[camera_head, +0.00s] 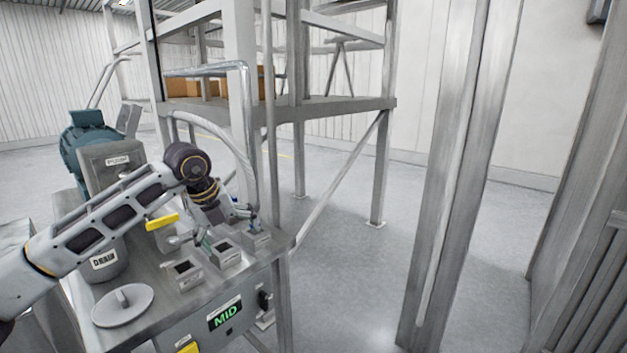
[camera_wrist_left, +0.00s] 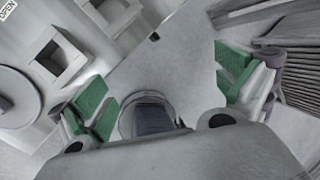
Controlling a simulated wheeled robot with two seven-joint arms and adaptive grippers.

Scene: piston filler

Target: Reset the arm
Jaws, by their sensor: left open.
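My left arm (camera_head: 110,215) reaches in from the left over the piston filler's metal top. My left gripper (camera_head: 206,243) points down near the small square boxes on that top. In the left wrist view its green-padded fingers (camera_wrist_left: 165,88) are spread wide apart, and I see nothing held between them. A box with a square opening (camera_wrist_left: 60,60) lies to the left of the fingers there. My right gripper is not in view.
The filler carries a green "MID" display (camera_head: 225,315), a yellow handle (camera_head: 162,221), a round lid (camera_head: 122,305), a vessel marked DRAIN (camera_head: 106,265) and a teal motor (camera_head: 85,135). A steel frame (camera_head: 340,104) stands behind. A grey post (camera_head: 450,180) rises right of centre; floor between is clear.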

